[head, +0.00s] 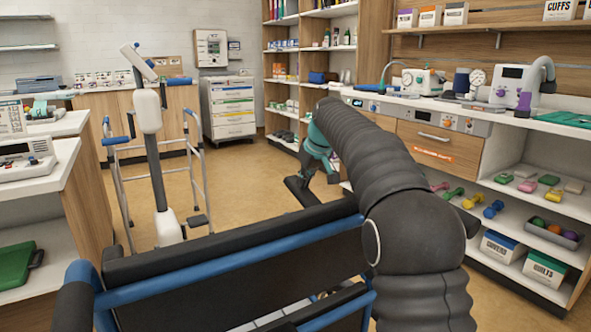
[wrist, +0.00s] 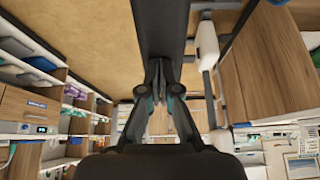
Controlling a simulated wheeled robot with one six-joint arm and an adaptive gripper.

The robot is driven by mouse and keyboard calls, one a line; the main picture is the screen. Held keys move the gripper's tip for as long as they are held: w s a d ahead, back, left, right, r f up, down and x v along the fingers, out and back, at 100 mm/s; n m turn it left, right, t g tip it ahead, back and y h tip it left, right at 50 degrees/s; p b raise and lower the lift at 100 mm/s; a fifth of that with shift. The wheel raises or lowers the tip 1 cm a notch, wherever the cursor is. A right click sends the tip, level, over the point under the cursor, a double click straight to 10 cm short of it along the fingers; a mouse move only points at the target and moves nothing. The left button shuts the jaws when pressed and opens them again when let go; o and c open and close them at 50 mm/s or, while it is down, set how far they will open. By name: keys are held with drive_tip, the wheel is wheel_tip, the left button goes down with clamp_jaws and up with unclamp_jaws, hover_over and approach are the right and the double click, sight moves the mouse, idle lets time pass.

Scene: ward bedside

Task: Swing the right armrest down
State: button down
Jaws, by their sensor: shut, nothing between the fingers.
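A chair with a blue tube frame and a dark backrest (head: 230,241) fills the bottom of the head view. A short dark pad (head: 302,191) shows beyond the backrest, just below my gripper (head: 318,152); it looks like the right armrest, but its pivot is hidden. In the wrist view, a wide dark bar (wrist: 160,28) runs from the top edge to the fingertips of my gripper (wrist: 160,68), probably the same armrest. The fingers are shut and empty, close to the bar; I cannot tell whether they touch it. My arm hides part of the chair's right side.
A walking frame (head: 116,172) and a white column-like device (head: 150,110) stand beyond the chair at left. A counter with drawers (head: 440,147) and open shelves lines the right. A white cabinet (head: 229,107) stands at the back. The floor (head: 245,178) between is clear.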

sight(301, 191)
drive_tip(key=shift+d+x, duration=0.2)
drive_tip(key=shift+x, duration=2.05)
drive_tip(key=shift+s+f, duration=0.15)
drive_tip(key=shift+s, duration=0.05)
